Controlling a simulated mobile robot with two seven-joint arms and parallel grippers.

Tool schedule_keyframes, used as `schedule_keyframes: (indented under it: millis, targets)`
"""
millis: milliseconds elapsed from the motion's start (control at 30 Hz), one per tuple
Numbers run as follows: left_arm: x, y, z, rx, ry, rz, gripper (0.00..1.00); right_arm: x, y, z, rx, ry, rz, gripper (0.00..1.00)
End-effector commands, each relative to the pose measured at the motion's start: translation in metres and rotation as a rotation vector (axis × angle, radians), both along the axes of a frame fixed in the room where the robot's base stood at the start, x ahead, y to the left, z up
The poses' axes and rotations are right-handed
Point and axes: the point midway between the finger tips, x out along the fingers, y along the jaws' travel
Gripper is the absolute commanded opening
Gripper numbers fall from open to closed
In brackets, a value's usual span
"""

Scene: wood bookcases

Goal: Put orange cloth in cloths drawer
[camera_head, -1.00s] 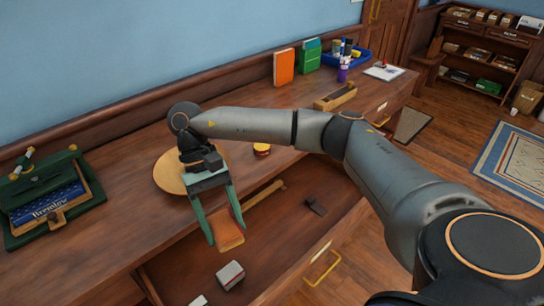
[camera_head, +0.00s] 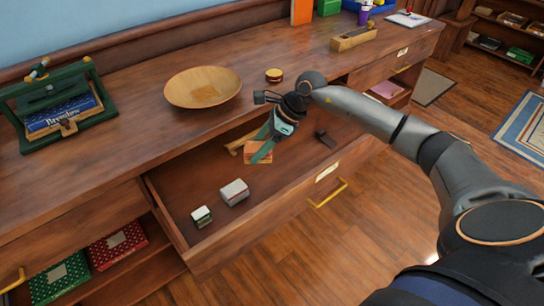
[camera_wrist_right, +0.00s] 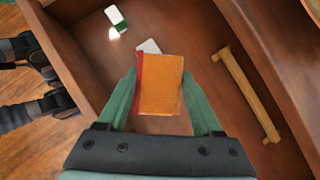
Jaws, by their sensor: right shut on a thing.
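My right gripper (camera_head: 265,147) is shut on the orange cloth (camera_head: 253,151), a flat folded piece with a red edge. In the right wrist view, the cloth (camera_wrist_right: 160,88) sits between the two green fingers. The gripper points down over the wide open drawer (camera_head: 255,222). I cannot tell whether the cloth touches the drawer floor. A second open drawer further right holds a folded pink cloth (camera_head: 386,89); part of it is behind my arm. My left gripper is out of view.
The wide drawer holds two small boxes (camera_head: 235,192) (camera_head: 202,216), a wooden stick (camera_head: 240,143) and a dark object (camera_head: 326,138). Floor in front is clear.

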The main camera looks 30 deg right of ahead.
Motion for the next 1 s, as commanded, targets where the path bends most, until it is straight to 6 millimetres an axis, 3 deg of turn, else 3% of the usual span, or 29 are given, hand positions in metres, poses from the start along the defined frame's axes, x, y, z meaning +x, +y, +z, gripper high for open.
schedule_keyframes:
  millis: [33, 100, 400, 700, 1000]
  targets:
    - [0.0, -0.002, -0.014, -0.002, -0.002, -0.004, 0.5, 0.005, -0.01, -0.018, 0.0, -0.001, -0.089, 0.22]
    - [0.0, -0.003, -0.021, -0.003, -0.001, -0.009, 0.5, 0.013, -0.023, -0.028, -0.001, -0.001, -0.208, 0.22]
    - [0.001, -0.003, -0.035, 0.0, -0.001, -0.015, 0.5, 0.03, -0.054, -0.05, 0.003, 0.001, -0.494, 0.22]
    - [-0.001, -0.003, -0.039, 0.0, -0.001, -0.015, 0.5, 0.031, -0.057, -0.099, 0.002, 0.007, -0.52, 0.22]
    - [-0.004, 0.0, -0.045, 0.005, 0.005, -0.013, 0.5, 0.031, -0.057, -0.127, 0.003, 0.006, -0.519, 0.22]
